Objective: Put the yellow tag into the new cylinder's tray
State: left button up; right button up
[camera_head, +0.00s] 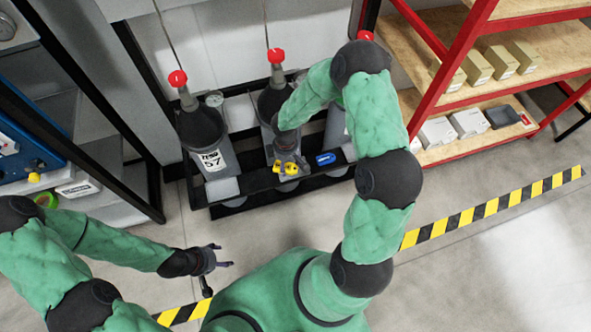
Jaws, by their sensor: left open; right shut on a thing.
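The yellow tag (289,168) is at the tips of my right gripper (287,164), which is shut on it at the front of the middle cylinder (271,101). I cannot tell whether the tag touches the tray there, as the gripper covers much of that spot. Another dark cylinder (200,127), with a red cap and a label reading 57, stands upright to the left. A third red cap (366,36) shows at right, its cylinder mostly hidden behind my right arm. Which cylinder is new is not clear. My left gripper (224,256) is open and empty, low over the floor.
A blue tag (326,158) sits on the black rack (257,197) just right of the yellow one. Red-framed shelves (437,149) with boxes stand at right. A black frame and blue equipment are at left. The floor in front of the rack is clear.

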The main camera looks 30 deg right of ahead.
jog(key=s+d+f+n, duration=0.1)
jog(key=s+f+n, duration=0.3)
jog(key=f+n, duration=0.3)
jog(key=shift+m, duration=0.5)
jog(key=w+d+f+b, duration=0.1)
jog(key=w+d+f, duration=0.1)
jog(key=w+f, duration=0.1)
jog(key=w+d+f+b, duration=0.1)
jog(key=w+d+f, duration=0.1)
jog(key=w+f, duration=0.2)
jog(key=w+d+f+b, duration=0.1)
jog(key=w+d+f, duration=0.1)
jog(key=w+f, duration=0.2)
jog(key=shift+w+d, duration=0.1)
jog(key=shift+w, duration=0.65)
jog(key=shift+w+d+f+b, duration=0.15)
jog(key=shift+f+b, duration=0.35)
jog(key=shift+f, duration=0.4)
jog(key=shift+w+a+f+b, duration=0.1)
jog(key=shift+f+b, duration=0.35)
jog(key=shift+f, duration=0.45)
jog(key=shift+f, duration=0.2)
jog(key=o, duration=1.1)
jog(key=shift+r, duration=0.1)
